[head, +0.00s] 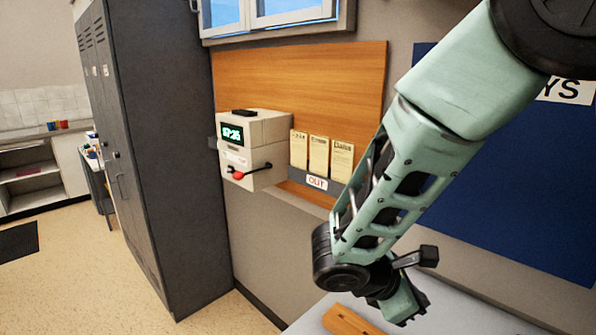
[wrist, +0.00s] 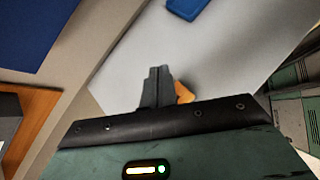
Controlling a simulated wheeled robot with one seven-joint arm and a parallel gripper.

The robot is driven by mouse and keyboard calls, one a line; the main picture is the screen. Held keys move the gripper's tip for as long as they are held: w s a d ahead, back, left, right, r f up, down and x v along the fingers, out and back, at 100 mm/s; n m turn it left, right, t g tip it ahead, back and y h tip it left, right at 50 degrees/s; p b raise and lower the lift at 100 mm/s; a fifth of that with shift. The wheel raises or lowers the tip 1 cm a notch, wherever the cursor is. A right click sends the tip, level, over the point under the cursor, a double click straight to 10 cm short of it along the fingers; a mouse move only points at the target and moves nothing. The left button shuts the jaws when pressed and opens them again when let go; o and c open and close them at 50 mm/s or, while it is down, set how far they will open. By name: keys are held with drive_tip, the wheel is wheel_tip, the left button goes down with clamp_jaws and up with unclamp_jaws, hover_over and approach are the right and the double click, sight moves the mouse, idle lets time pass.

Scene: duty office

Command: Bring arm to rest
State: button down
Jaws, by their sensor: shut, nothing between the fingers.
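My arm reaches across the right half of the head view, from the top right down to the lower middle. My gripper (wrist: 157,72) shows in the wrist view with its two dark fingers together and nothing between them. In the head view the arm's end hangs over a pale grey surface, and the fingers cannot be made out clearly there. An orange-brown wooden thing (head: 350,321) lies on that surface (head: 455,315) below the arm's end. In the wrist view an orange patch (wrist: 184,93) shows just behind the fingers, partly hidden.
A time clock (head: 252,140) and a card rack marked OUT (head: 317,182) are on a wooden wall panel (head: 300,80). A dark locker (head: 150,150) stands left of them. A blue board (head: 500,170) hangs at right. A blue thing (wrist: 187,8) lies on the pale surface.

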drive_tip(key=s+a+r+m+g+y+b, duration=0.1)
drive_tip(key=s+a+m+y, duration=0.2)
drive_tip(key=s, duration=0.6)
drive_tip(key=s+a+r+m+g+y+b, duration=0.1)
drive_tip(key=s+a+m+g+y, duration=0.1)
drive_tip(key=s+a+m+y, duration=0.2)
drive_tip(key=s+m+y, duration=0.3)
drive_tip(key=s, duration=0.2)
drive_tip(key=shift+s+m, duration=0.3)
